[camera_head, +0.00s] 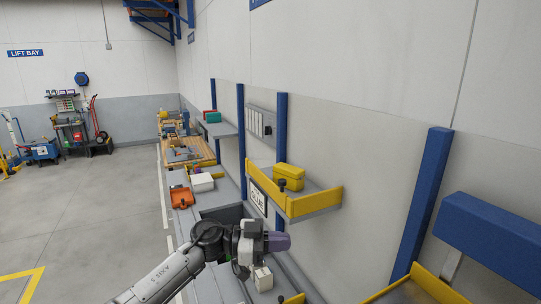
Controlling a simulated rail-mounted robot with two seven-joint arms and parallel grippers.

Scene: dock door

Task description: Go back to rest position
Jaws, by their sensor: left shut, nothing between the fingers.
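My left arm comes in from the bottom left and its gripper (276,241) is shut and empty. It points to the right, toward the wall, above the grey bench (226,283). A small white box (263,279) stands on the bench just below the gripper, apart from it as far as I can tell. My right gripper is out of view.
A yellow-edged shelf (318,203) with a yellow box (290,176) juts from the wall above the gripper. Blue posts (426,190) line the wall. An orange bin (181,197) sits farther along the bench. Open floor (95,210) lies to the left.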

